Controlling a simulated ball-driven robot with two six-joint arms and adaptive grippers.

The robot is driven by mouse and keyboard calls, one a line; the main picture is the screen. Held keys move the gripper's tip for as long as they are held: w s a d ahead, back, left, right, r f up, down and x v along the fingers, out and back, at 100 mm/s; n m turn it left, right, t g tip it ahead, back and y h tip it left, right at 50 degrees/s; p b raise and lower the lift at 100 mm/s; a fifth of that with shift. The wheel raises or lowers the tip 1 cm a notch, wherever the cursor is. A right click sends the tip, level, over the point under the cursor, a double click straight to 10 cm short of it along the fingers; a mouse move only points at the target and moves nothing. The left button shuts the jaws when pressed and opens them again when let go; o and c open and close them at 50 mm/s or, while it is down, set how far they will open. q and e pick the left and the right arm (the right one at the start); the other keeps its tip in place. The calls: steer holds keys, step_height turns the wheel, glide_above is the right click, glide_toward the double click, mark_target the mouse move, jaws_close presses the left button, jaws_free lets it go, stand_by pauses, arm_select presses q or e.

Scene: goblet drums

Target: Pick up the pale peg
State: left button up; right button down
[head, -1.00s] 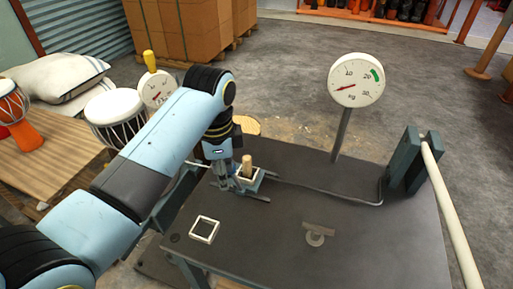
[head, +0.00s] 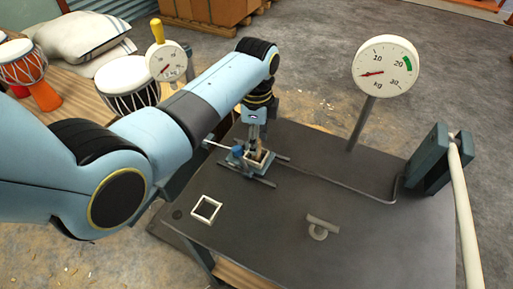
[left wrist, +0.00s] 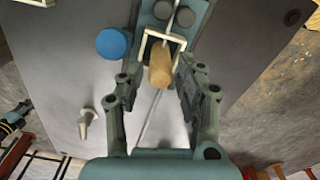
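The pale peg (left wrist: 160,66) is a light wooden cylinder. It stands up out of a white square frame (left wrist: 145,42) on a blue-grey fixture (left wrist: 199,14) in the left wrist view. In the head view the peg (head: 256,155) is partly hidden by my left gripper (head: 257,142). In the left wrist view my left gripper (left wrist: 157,80) is open. Its two dark fingers are spread to either side of the peg's near end, with a visible gap on each side. My right gripper is not in view.
An empty white square frame (head: 206,208) lies on the dark table (head: 370,230). A blue knob (left wrist: 113,43) is beside the fixture. A round kg dial (head: 385,73) stands on a post at the back. A grey bracket (head: 322,226) lies at the front.

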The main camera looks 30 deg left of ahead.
arm_select(q)
steer(key=shift+f, duration=0.95)
steer(key=shift+c, duration=0.4)
steer(key=c, duration=0.6)
steer(key=shift+r, duration=0.1)
